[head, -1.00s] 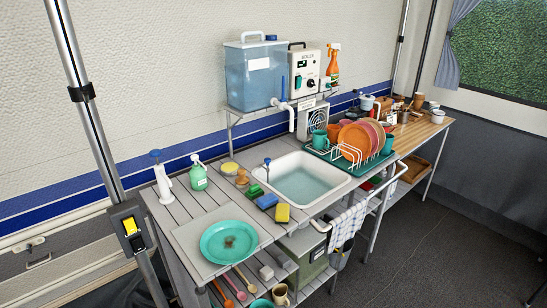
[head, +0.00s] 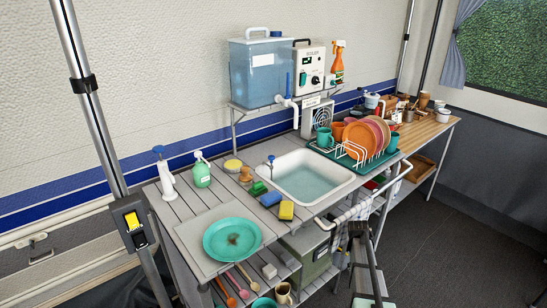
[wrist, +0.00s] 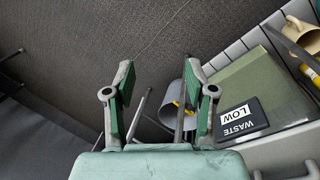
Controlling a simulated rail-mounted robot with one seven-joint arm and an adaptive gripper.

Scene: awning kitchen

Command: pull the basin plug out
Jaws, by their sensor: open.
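The white basin (head: 336,194) is set in the counter and holds pale blue-green water (head: 308,178). I cannot make out the plug in it. A small blue-topped tap (head: 270,164) stands at its far left edge. In the wrist view my gripper (wrist: 158,78) is open, its green-padded fingers wide apart with nothing held. It points down past the counter front toward the floor, and the basin is not in that view. In the head view, dark parts of my arm (head: 372,268) show low in front of the counter, right of the basin.
A front rail (head: 345,213) runs before the basin. A dish rack (head: 350,152) with plates stands right of it; sponges (head: 286,210) and a teal plate (head: 232,240) lie left. The wrist view shows a black "WASTE LOW" sign (wrist: 243,118) and a grey cylinder (wrist: 166,108).

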